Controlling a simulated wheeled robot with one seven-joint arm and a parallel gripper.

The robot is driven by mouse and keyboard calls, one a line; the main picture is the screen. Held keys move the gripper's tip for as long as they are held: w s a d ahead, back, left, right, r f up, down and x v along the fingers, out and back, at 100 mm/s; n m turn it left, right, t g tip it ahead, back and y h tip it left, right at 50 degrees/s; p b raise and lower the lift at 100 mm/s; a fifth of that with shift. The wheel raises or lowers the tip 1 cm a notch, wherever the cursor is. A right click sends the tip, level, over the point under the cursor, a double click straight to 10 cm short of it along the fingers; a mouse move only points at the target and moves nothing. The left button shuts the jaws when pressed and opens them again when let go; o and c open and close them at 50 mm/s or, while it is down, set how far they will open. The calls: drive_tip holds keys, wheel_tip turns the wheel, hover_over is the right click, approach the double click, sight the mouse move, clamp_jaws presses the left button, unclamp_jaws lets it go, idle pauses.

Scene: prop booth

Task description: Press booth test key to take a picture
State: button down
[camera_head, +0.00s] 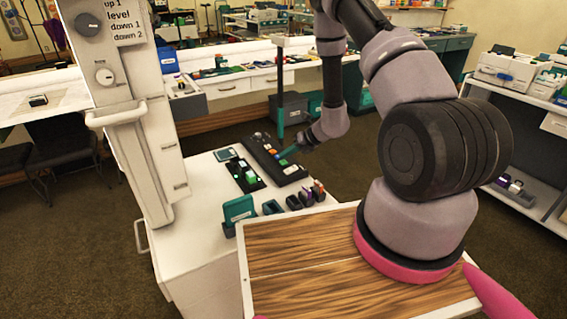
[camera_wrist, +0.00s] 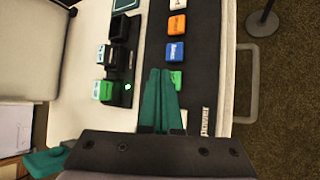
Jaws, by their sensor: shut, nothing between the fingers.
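My gripper (camera_wrist: 160,72) is shut and empty, its teal fingers side by side over a black key strip (camera_wrist: 200,70) marked "power". The strip carries a white, an orange (camera_wrist: 177,25), a blue (camera_wrist: 175,52) and a green key (camera_wrist: 175,79); their small lettering is not readable, so I cannot tell which is the test key. The fingertips are just left of the green key, partly covering it; I cannot tell whether they touch anything. In the head view my gripper (camera_head: 289,152) is above the strip (camera_head: 264,150) on the white booth counter (camera_head: 190,190).
A second black panel (camera_wrist: 120,60) with dark, white and green blocks is left of the strip. The tall white booth column (camera_head: 130,110) with dials stands at the counter's left. Small holders (camera_head: 305,197) and a teal box (camera_head: 238,210) line the near edge.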

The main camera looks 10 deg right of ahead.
sight(286, 163)
drive_tip(key=shift+f, duration=0.15)
idle(0.3)
drive_tip(key=shift+f, duration=0.25)
drive_tip(key=shift+f, duration=0.4)
idle(0.5)
drive_tip(key=shift+r, duration=0.85)
drive_tip(key=shift+r, duration=2.5)
